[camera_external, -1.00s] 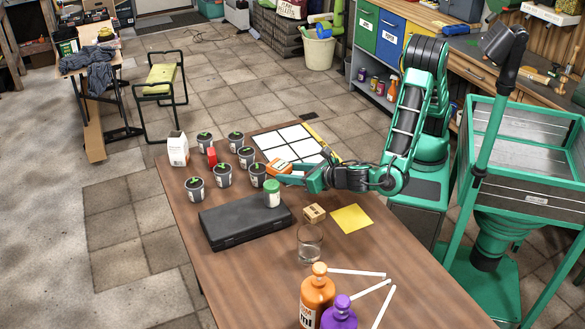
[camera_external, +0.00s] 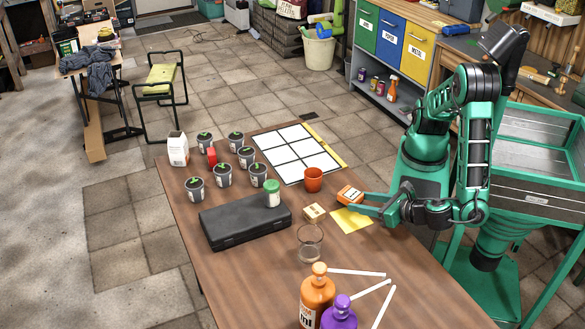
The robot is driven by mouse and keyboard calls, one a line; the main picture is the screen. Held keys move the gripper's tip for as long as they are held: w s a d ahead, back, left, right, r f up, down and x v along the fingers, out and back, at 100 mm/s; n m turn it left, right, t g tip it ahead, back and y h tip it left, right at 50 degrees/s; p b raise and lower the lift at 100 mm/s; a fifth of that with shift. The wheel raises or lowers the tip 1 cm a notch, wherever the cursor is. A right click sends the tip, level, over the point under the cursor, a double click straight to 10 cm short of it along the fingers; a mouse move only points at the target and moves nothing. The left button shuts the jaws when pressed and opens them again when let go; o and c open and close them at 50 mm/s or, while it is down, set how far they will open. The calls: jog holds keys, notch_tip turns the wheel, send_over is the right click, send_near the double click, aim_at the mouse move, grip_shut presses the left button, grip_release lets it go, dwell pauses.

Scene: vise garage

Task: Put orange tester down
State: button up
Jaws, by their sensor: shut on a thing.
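The orange tester (camera_external: 349,195) is a small orange block with a pale label. It is in my gripper (camera_external: 358,203), near the table's right edge. My gripper is shut on it. The tester is just behind the yellow square (camera_external: 352,221), which lies flat on the table. I cannot tell whether the tester touches the table or is held a little above it.
A clear glass (camera_external: 310,243) stands nearer the front. The white gridded board (camera_external: 297,153) lies behind. Several potted seedlings (camera_external: 223,175) and a black case (camera_external: 243,222) are at left.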

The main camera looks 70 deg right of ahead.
jog(key=shift+s+a+f, duration=0.1)
jog(key=shift+s+f, duration=0.05)
jog(key=shift+f, duration=0.5)
jog(key=shift+s+f, duration=0.15)
jog(key=shift+f, duration=0.45)
jog(key=shift+f, duration=0.15)
jog(key=o, duration=1.4)
jog(key=shift+c, duration=0.2)
jog(key=shift+v, duration=2.15)
jog(key=shift+w, duration=0.15)
